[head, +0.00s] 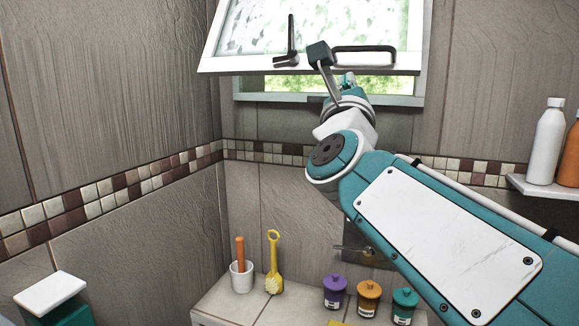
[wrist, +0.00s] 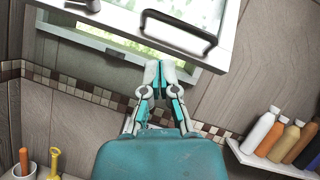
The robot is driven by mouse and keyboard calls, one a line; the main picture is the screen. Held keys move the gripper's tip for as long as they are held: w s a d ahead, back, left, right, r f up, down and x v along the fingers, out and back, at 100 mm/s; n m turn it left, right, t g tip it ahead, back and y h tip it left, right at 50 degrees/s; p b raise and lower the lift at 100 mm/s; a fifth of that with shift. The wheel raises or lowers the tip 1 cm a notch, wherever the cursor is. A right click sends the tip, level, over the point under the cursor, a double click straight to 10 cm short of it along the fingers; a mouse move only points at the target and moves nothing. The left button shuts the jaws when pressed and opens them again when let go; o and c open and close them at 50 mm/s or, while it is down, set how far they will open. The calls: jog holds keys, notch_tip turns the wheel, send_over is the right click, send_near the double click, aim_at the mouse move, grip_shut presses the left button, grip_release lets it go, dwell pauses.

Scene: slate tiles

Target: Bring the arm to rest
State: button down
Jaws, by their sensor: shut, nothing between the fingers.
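My arm reaches up from the lower right in the head view, toward the window. My gripper (wrist: 160,70) is shut and empty in the wrist view, its two fingertips together. It points at the gap below the tilted window sash (wrist: 112,37). In the head view the gripper (head: 348,79) is mostly hidden behind my wrist, just below the sash's bottom edge (head: 225,66). The sash carries a dark lever (head: 291,45) and a black bar handle (head: 364,50). I cannot tell whether the fingers touch the sash; no contact shows.
A tiled ledge (head: 215,301) below holds a white cup (head: 241,277), a yellow brush (head: 273,262) and purple (head: 334,291), orange (head: 368,297) and teal (head: 404,305) jars. A shelf (head: 545,189) with bottles (head: 547,142) is on the right wall. A white-topped bin (head: 50,294) stands lower left.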

jog(key=s+a+f+n+g+y, duration=0.2)
jog(key=s+f+n+g+y, duration=0.15)
jog(key=f+n, duration=0.75)
jog(key=s+a+f+n+g+y, duration=0.1)
jog(key=s+f+n+g+y, duration=0.3)
jog(key=f+n, duration=0.65)
jog(key=s+d+f+n+g+h, duration=0.1)
jog(key=s+d+f+n+g, duration=0.2)
jog(key=s+f+n+g, duration=0.2)
jog(key=s+d+f+n+g+h, duration=0.2)
jog(key=s+d+f+n+g, duration=0.2)
jog(key=s+f, duration=0.6)
notch_tip(320, 180, down, 6)
jog(key=shift+s+f+n+g, duration=0.15)
jog(key=shift+s+n+g, duration=0.25)
jog(key=shift+n, duration=0.85)
jog(key=shift+w+r, duration=0.1)
jog(key=shift+r, duration=0.3)
